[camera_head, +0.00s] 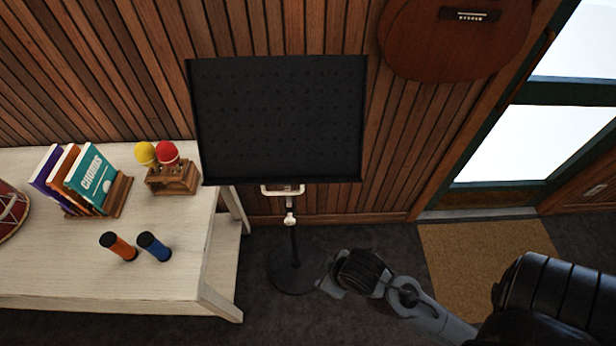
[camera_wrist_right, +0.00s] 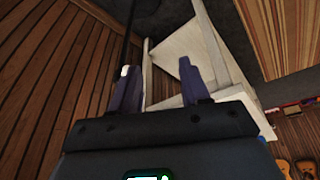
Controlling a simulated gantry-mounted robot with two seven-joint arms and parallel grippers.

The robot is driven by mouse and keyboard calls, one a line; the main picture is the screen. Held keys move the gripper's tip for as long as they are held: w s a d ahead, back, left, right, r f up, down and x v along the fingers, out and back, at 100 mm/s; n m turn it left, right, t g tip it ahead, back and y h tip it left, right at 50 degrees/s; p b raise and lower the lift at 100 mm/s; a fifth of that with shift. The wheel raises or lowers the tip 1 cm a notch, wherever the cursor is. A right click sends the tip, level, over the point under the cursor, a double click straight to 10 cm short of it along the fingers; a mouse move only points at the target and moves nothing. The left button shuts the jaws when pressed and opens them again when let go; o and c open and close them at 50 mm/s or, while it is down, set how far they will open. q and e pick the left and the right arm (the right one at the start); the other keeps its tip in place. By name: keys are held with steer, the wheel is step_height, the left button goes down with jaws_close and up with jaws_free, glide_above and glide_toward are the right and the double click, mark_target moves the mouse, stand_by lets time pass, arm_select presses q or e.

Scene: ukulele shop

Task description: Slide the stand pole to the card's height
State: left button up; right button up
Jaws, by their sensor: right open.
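The music stand has a black perforated desk (camera_head: 280,120) in front of the wood wall. Below it are a white handle-like bracket (camera_head: 283,190) and a small white collar (camera_head: 290,218). The thin dark pole (camera_head: 294,243) runs down to a round dark base (camera_head: 290,277) on the floor. My right gripper (camera_head: 323,285) is low, just right of the pole and over the base's edge. In the right wrist view its two fingers (camera_wrist_right: 157,66) are apart with nothing between them. The dark pole (camera_wrist_right: 130,35) and a white piece show beside the left-hand finger. I cannot identify a card. My left gripper is out of view.
A pale wooden table (camera_head: 60,270) stands at left with books (camera_head: 90,172), maracas in a wooden holder (camera_head: 173,178), and orange and blue cylinders (camera_head: 135,246). A guitar (camera_head: 455,35) hangs upper right. A tan mat (camera_head: 485,255) lies by the door.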

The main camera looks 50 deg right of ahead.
steer(key=s+d+f+b+x, duration=0.1)
steer(key=b+x, duration=0.5)
steer(key=x, duration=0.3)
steer(key=n+t+y+b, duration=0.8)
steer(key=n+t+y, duration=0.9)
steer(key=n, duration=0.7)
glide_toward(282, 149)
steer(key=shift+g+y, duration=0.3)
steer(key=w, duration=0.1)
steer(key=w+a, duration=0.1)
steer(key=w, duration=0.1)
steer(key=w+a, duration=0.1)
steer(key=shift+w+a+f, duration=0.15)
steer(key=shift+w, duration=0.05)
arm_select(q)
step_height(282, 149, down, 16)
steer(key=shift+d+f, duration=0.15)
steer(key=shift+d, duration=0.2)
arm_select(e)
steer(key=shift+w+a+r, duration=0.25)
steer(key=shift+r, duration=0.05)
